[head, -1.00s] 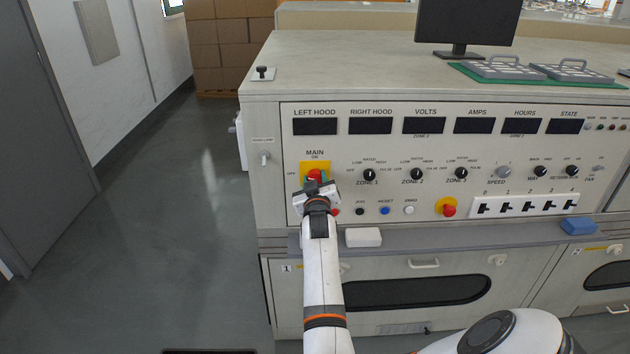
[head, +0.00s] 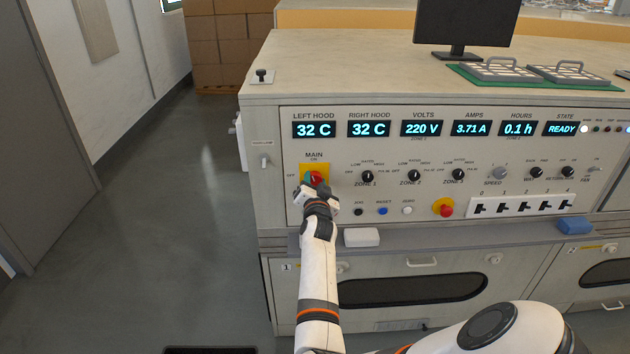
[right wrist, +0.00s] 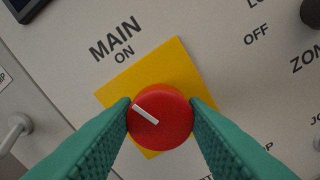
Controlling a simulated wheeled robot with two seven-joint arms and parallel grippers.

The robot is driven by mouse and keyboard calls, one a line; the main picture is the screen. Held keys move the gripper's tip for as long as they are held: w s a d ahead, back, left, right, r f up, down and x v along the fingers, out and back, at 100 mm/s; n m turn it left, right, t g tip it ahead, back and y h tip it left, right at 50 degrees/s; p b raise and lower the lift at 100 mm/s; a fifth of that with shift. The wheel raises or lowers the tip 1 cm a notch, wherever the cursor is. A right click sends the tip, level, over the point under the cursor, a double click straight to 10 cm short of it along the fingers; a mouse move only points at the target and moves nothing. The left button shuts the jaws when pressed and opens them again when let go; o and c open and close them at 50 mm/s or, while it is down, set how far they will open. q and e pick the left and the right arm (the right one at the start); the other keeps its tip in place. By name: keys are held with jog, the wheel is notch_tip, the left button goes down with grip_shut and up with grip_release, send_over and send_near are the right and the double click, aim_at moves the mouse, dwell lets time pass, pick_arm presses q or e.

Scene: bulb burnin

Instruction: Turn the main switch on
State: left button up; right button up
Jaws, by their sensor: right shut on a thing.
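The main switch is a red round knob (head: 315,178) on a yellow plate, low at the left of the console panel under the word MAIN. My right gripper (head: 317,184) is at the switch. Its two green fingers sit on either side of the knob and are shut on it. The panel displays (head: 317,129) are lit, and the state display (head: 562,129) reads READY. My left gripper is not in view.
Zone knobs (head: 414,175), small buttons (head: 383,211) and a red stop button (head: 446,210) are to the right of the switch. A ledge (head: 480,233) below carries a white block (head: 362,237) and a blue block (head: 576,225). Open floor lies at the left.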

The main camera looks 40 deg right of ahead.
jog(key=shift+m+p, duration=0.35)
jog(key=shift+m, duration=1.65)
jog(key=o, duration=1)
jog(key=shift+w+f, duration=0.1)
jog(key=shift+w, duration=0.05)
